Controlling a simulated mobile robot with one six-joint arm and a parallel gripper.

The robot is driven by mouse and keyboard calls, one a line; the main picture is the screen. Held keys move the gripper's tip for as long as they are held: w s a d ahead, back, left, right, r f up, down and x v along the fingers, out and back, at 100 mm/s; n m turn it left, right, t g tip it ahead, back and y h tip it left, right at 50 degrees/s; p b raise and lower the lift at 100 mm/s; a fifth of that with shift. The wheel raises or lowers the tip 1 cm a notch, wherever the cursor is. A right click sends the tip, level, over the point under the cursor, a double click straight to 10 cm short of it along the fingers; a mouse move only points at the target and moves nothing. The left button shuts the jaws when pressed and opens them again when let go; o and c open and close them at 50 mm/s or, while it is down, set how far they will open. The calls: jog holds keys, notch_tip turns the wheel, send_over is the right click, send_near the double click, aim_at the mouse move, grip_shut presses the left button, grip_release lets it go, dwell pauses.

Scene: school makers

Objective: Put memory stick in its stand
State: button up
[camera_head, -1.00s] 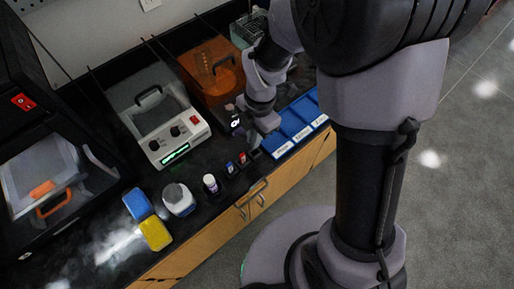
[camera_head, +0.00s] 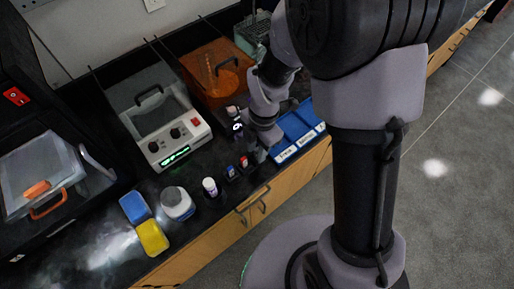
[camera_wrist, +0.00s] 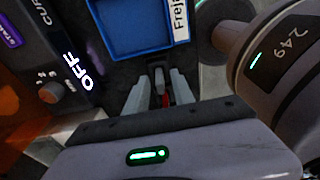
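My gripper (camera_wrist: 160,92) points down at the counter in the wrist view. A narrow grey and dark piece with some red (camera_wrist: 166,98) shows between its two pale fingers. I cannot tell whether this is a memory stick or its stand, or whether the fingers touch it. In the head view a blue memory stick (camera_head: 230,172) and a red one (camera_head: 244,162) stand upright in small dark stands near the counter's front edge. My gripper (camera_head: 262,150) is just right of the red one, its fingertips too small and dark to make out.
Labelled blue bins (camera_head: 297,132) stand right of the gripper; one bin (camera_wrist: 135,25) is close in the wrist view. A white-fronted machine (camera_head: 172,140) and an orange one (camera_head: 218,75) stand behind. A small bottle (camera_head: 210,187), a jar (camera_head: 177,203) and sponges (camera_head: 152,237) are left.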

jog(key=d+r+m+t+p, duration=0.25)
jog(key=r+m+p, duration=0.4)
jog(key=r, duration=1.35)
jog(key=s+d+r+m+t, duration=0.2)
jog(key=s+r+m, duration=0.3)
jog(key=m, duration=0.6)
jog(key=s+d+r+m+t+b, duration=0.1)
jog(key=s+r+m, duration=0.3)
jog(key=m, duration=0.7)
jog(key=shift+s+d+r+m+t+y, duration=0.4)
jog(key=shift+s+d+t, duration=0.2)
jog(key=shift+s, duration=0.55)
